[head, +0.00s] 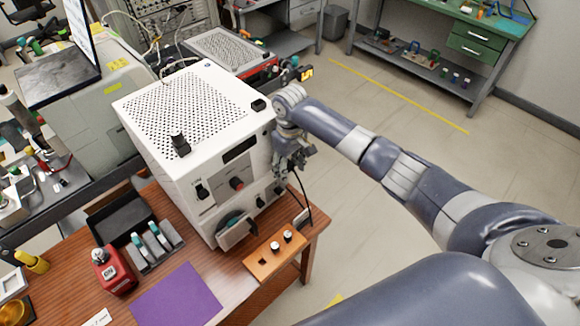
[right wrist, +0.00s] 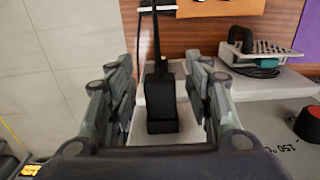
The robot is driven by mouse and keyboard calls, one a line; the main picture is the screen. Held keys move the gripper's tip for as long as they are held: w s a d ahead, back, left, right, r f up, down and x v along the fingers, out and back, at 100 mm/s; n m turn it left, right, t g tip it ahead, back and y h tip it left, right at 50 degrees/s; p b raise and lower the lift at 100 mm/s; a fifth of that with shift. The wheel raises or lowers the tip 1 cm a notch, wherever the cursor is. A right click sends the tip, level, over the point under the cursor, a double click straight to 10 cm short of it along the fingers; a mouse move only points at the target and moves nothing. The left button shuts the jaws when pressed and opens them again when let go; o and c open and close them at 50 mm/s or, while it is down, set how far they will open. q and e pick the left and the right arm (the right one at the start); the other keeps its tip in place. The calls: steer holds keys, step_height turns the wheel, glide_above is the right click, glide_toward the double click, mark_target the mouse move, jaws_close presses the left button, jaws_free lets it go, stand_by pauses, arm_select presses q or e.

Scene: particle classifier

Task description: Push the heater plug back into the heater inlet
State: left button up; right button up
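The heater is a white box (head: 185,110) with a perforated top, at the table's edge in the head view. My right gripper (head: 292,160) is at its right front corner. In the right wrist view, a black plug (right wrist: 160,88) with a black cable stands between the two fingers of that gripper (right wrist: 162,98). A gap shows on each side of the plug, so the fingers are open around it. The plug's lower end meets a black rectangular part (right wrist: 162,127); I cannot tell how deep it sits or clearly make out the inlet. My left gripper is out of view.
The heater's front has a red knob (head: 237,183). On the wooden table (head: 170,222) are an orange block (head: 263,263), a purple mat (head: 178,297), a red bottle (head: 112,272) and a grey rack (head: 150,252). The floor (head: 365,105) right of the heater is clear.

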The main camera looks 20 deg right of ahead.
mark_target(290, 165)
step_height(290, 165, up, 12)
stand_by(0.6)
